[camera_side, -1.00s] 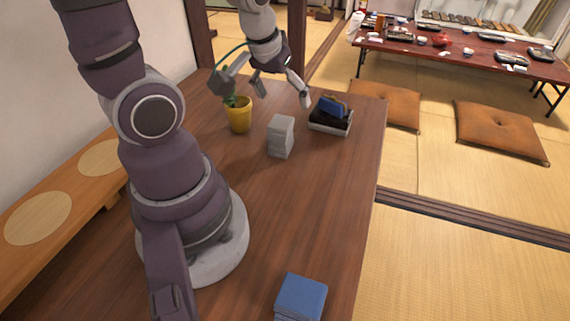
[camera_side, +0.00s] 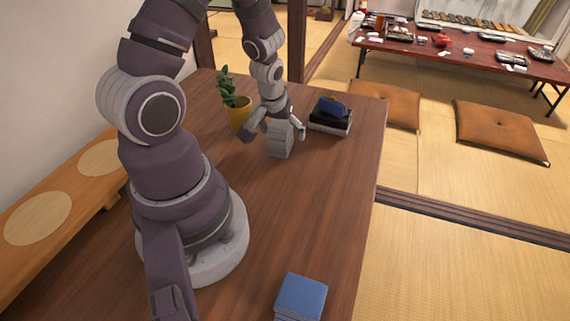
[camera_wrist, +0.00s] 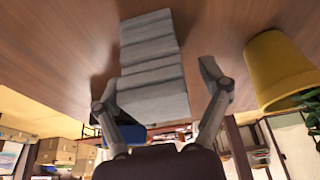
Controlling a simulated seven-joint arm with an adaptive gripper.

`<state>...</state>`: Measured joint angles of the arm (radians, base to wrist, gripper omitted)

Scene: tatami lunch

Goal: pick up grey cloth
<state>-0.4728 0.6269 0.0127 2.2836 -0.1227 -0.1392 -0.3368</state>
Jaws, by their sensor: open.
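A grey cloth (camera_side: 279,144), folded into an upright stack, stands on the brown wooden table (camera_side: 215,215). My gripper (camera_side: 274,134) is open and low at the cloth, with its fingers to either side of it. In the wrist view the grey cloth (camera_wrist: 152,65) runs between the two spread fingers of my gripper (camera_wrist: 160,95). Part of the cloth's top is hidden behind the gripper in the side view.
A yellow pot (camera_side: 238,116) with a green plant stands close left of the gripper; the pot (camera_wrist: 275,70) is at right in the wrist view. A tray (camera_side: 331,123) with dark and blue cloths stands to the right. A blue stack (camera_side: 300,296) lies at the front edge.

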